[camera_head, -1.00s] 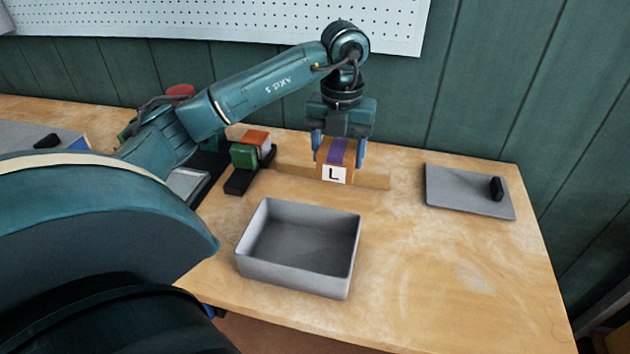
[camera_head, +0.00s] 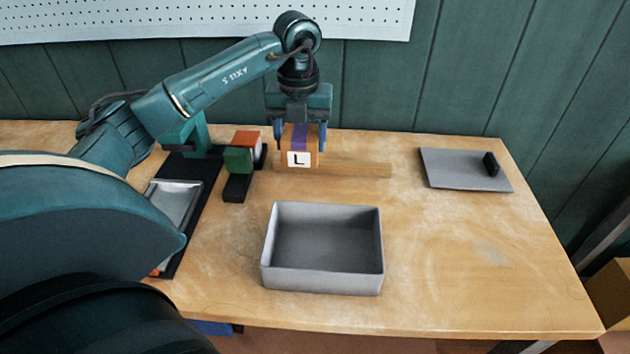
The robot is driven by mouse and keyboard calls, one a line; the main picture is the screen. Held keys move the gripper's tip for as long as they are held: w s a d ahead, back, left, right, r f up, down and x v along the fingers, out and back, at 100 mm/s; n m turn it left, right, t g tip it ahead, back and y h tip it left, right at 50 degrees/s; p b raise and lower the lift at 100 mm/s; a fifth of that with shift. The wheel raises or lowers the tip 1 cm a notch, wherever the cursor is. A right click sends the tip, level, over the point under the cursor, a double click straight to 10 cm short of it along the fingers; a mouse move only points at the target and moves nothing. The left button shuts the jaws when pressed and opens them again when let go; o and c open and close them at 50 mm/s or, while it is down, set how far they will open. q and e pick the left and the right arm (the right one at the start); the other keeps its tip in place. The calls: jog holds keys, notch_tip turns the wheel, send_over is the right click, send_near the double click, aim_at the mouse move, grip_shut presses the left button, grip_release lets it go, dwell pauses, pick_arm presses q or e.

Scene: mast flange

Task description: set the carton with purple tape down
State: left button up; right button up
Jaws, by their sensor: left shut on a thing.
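The carton with purple tape (camera_head: 300,147) is a small brown box with a white label bearing a black L on its front. My left gripper (camera_head: 298,135) points down from above and is shut on the carton, with a blue finger on each side. The carton hangs upright at the back of the wooden table (camera_head: 450,260), in front of a low wooden strip (camera_head: 350,170). I cannot tell whether its underside touches the table. My right gripper is not in view.
An open grey bin (camera_head: 325,280) stands at the middle front. A grey plate with a black handle (camera_head: 465,169) lies at the back right. Green and orange blocks (camera_head: 240,155) on a black stand are left of the carton.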

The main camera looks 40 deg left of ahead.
pick_arm(q)
notch_tip(320, 180, down, 8)
jog(key=shift+r, duration=0.1)
jog(key=shift+f, duration=0.35)
jog(key=shift+f, duration=0.2)
jog(key=o, duration=1.1)
jog(key=shift+r, duration=0.1)
